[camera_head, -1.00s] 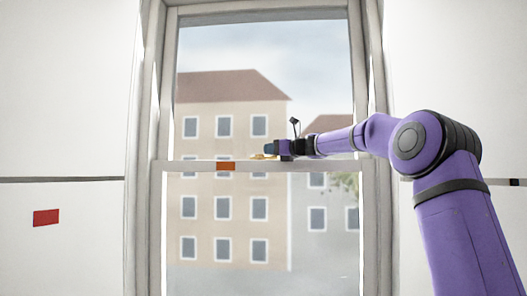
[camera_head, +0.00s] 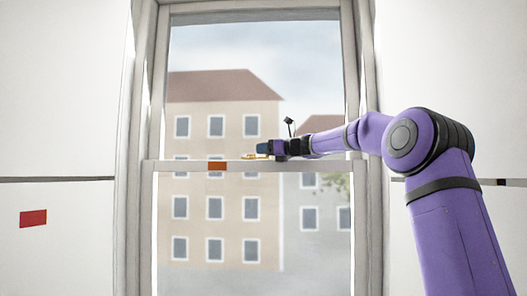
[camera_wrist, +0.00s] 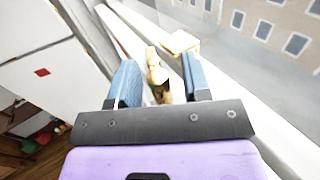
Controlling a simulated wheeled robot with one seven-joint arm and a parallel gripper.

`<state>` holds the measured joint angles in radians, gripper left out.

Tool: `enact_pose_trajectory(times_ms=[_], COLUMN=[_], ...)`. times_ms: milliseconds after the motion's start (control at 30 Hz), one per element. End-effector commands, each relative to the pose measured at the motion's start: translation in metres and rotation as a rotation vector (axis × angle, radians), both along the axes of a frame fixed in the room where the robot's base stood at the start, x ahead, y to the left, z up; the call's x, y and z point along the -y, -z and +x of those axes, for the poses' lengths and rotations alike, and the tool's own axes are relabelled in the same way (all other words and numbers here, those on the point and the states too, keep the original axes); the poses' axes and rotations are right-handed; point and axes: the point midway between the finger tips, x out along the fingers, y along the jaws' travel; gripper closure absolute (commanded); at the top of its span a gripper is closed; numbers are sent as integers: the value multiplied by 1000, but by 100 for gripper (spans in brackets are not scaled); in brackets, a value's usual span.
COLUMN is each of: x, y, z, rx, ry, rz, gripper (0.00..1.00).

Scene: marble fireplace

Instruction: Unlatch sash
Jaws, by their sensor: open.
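The sash window (camera_head: 330,166) stands ahead, with its meeting rail across the middle of the frame. A brass latch (camera_head: 256,156) sits on top of the rail. In the wrist view the latch (camera_wrist: 157,76) shows as a gold lever between my fingers, with a gold plate (camera_wrist: 180,42) just beyond the fingertips. My gripper (camera_head: 264,147) reaches in from the right at rail height. In the wrist view my gripper (camera_wrist: 160,70) is open, its two blue fingers on either side of the lever. I cannot tell whether either finger touches it.
An orange patch (camera_head: 217,166) marks the rail left of the latch. A red patch (camera_head: 33,218) is on the white wall at left. Window jambs (camera_head: 362,70) bound the opening on both sides. Buildings show through the glass.

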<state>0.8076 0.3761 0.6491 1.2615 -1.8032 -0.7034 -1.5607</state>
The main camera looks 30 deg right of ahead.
Motion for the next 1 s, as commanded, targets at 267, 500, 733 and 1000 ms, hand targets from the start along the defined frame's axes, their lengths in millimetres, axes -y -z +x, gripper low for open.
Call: enact_pose_trajectory(times_ms=[267,500,733,1000], x=[26,42,47,47], y=[-1,-1,0,0], z=[-45,-75,-84,-84], rx=[1,0,0,0], ry=[6,3,1,2], rz=[-3,-2,-1,-1], gripper=[56,56,56,56])
